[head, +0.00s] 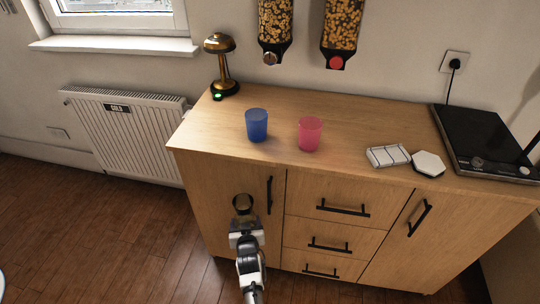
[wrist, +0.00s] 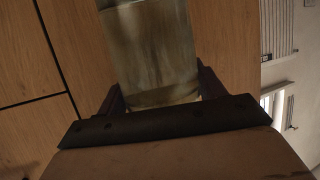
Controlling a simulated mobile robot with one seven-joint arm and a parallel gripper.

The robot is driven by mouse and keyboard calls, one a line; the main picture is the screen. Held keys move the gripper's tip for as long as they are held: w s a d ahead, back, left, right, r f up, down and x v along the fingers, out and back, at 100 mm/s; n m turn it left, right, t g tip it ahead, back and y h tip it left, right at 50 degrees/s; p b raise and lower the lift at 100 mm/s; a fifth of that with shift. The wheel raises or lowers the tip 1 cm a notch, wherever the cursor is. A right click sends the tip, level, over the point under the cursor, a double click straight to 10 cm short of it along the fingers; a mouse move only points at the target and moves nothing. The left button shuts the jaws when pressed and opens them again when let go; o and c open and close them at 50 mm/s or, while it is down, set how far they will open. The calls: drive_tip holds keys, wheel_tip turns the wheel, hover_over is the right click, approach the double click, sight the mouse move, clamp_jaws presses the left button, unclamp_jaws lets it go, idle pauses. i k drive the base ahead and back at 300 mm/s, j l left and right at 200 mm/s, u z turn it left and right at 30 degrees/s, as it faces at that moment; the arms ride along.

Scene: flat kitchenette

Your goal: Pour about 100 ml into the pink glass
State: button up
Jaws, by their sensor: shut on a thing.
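The pink glass (head: 310,134) stands upright on the wooden counter. A blue glass (head: 257,125) stands to its left. My gripper (head: 243,224) is in front of the left cabinet door, below the counter's front edge and apart from both glasses. It is shut on a see-through container (head: 242,203) with a dark round rim. In the wrist view the container (wrist: 150,50) looks greyish-yellow between the two fingers (wrist: 162,92). I cannot tell how much it holds.
The counter (head: 370,129) has clear room around the glasses. A brass lamp (head: 222,65) stands at the back left. White tiles (head: 388,156) and a black hob (head: 485,140) are on the right. Two dispensers (head: 275,25) hang above. Drawer handles (head: 343,210) stick out in front.

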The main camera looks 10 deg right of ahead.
sight(309, 127)
drive_tip(key=k+z, duration=0.1)
drive_tip(key=k, duration=0.55)
drive_tip(key=z, duration=1.3)
drive_tip(key=j+z, duration=0.3)
drive_tip(key=i+j, duration=0.1)
drive_tip(key=j, duration=0.95)
drive_tip(key=i, duration=0.05)
